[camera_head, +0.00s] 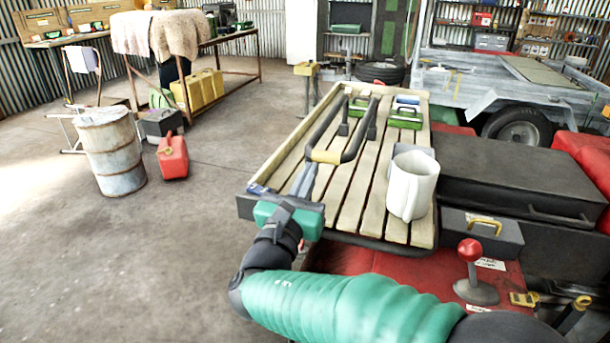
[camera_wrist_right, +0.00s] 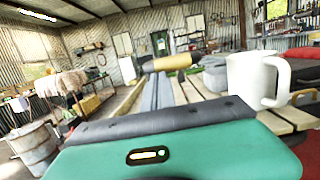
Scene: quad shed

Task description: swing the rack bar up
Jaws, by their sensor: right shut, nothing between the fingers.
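The rack bar (camera_head: 357,143) is a dark U-shaped bar with a yellow grip (camera_head: 326,156) at its near end. It extends toward me low over the wooden slatted rack; I cannot tell its exact height above the slats. My right gripper (camera_head: 309,170), teal with grey fingers, reaches in from the near left corner of the rack. Its fingers are shut with nothing between them, and their tips are close to the grip. In the right wrist view the grip (camera_wrist_right: 171,63) shows just beyond the fingers; whether they touch is unclear. My left gripper is not in view.
A white mug (camera_head: 408,186) stands on the rack's slats (camera_head: 345,205), right of the bar. A black case (camera_head: 510,175) and a red-knobbed lever (camera_head: 470,250) are at the right.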

